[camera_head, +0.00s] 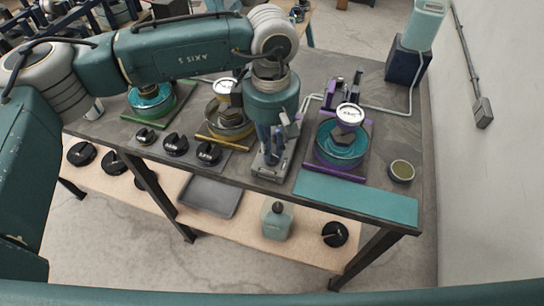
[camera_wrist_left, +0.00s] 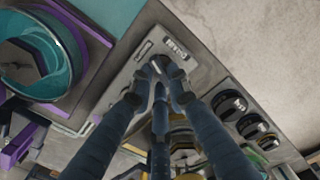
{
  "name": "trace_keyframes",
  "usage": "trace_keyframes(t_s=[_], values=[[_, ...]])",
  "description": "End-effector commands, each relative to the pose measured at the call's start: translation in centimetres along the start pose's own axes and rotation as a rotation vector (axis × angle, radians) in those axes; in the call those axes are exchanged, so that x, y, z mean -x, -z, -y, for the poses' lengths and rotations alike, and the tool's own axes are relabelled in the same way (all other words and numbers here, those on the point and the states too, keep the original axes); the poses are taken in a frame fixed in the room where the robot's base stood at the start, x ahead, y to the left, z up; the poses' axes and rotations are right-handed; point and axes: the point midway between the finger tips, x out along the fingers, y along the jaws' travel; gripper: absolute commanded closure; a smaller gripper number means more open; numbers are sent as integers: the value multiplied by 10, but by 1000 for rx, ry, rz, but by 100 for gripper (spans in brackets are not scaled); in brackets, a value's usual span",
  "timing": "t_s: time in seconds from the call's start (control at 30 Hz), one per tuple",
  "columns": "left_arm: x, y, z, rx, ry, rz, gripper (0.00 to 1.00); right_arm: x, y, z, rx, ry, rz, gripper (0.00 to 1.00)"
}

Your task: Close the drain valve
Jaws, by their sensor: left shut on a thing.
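My left gripper (camera_head: 274,150) reaches down from above onto a small grey valve plate (camera_head: 262,172) at the front of the bench, between two stations. In the left wrist view the gripper (camera_wrist_left: 160,72) is shut on the dark valve lever (camera_wrist_left: 159,64), which stands on the grey plate (camera_wrist_left: 196,66) beside a small printed label (camera_wrist_left: 176,47). The fingers hide most of the lever, so its exact angle is hard to tell. My right gripper is in neither view.
A teal bowl on a purple-edged base (camera_head: 340,150) stands right of the gripper. Several black knobs (camera_head: 176,145) sit on a panel to the left. A teal mat (camera_head: 358,198) lies at the front right. A bottle (camera_head: 276,222) and grey tray (camera_head: 210,194) are on the lower shelf.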

Motion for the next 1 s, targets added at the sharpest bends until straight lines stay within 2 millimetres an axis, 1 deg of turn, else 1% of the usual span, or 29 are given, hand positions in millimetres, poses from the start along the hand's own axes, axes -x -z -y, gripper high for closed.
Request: trace_keyframes(t_s=[0.03, 0.1, 0.4, 0.63, 1.0], values=[[-6, 1, 0, 38, -3, -1, 100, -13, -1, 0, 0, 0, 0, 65], [-5, 1, -1, 93, -4, -1, 100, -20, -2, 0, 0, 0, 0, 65], [-2, 2, 1, 265, -2, -1, 100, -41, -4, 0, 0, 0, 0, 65], [0, 2, 1, 325, -3, -1, 100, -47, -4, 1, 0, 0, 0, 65], [2, 2, 1, 339, -3, 0, 100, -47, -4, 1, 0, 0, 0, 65]])
